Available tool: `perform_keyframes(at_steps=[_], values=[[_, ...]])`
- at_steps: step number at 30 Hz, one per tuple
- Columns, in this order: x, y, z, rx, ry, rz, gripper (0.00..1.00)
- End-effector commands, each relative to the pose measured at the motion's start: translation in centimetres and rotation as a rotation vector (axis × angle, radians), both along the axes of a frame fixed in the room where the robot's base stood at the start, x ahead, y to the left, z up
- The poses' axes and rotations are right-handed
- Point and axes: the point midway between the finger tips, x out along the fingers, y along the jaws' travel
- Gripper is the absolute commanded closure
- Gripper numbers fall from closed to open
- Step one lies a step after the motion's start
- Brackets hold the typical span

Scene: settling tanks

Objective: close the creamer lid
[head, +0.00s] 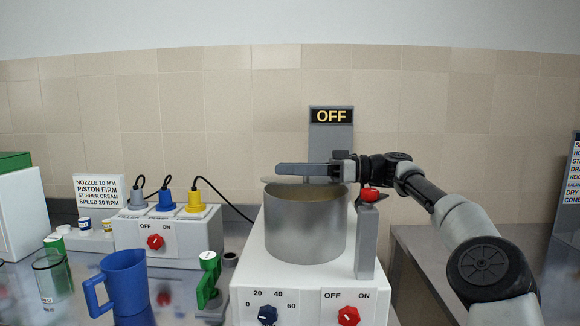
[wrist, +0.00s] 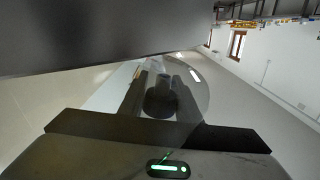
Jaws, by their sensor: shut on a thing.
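The creamer's metal pot (head: 305,225) stands on a white base in the middle of the head view. A thin pale lid (head: 283,180) shows nearly edge-on at the pot's rim, partly hidden by a long grey bar (head: 303,170); whether it sits fully down cannot be told. My gripper (head: 342,166) is at the right end of this bar, above the pot's right rim. In the wrist view a clear lid (wrist: 196,88) spreads beyond the fingers. My gripper (wrist: 163,90) is shut on a dark knob (wrist: 162,88) that appears to belong to the lid.
A grey stand with a red button (head: 369,194) is close on the right, below my arm. A green-handled item (head: 208,278), a blue jug (head: 122,283) and a control box (head: 165,238) are left.

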Motion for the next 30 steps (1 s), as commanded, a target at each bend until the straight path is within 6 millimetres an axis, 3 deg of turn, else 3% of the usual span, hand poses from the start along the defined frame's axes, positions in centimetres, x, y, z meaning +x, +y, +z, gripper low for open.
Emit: perform_keyframes(at_steps=[16,17,20,30], values=[[0.14,0.08,-0.43,0.001,-0.029,0.002,1.0],[0.14,0.08,-0.43,0.001,-0.029,0.002,0.68],[0.15,0.07,-0.45,0.001,-0.028,0.001,0.51],[0.21,-0.21,-0.45,0.001,-0.027,0.0,0.51]])
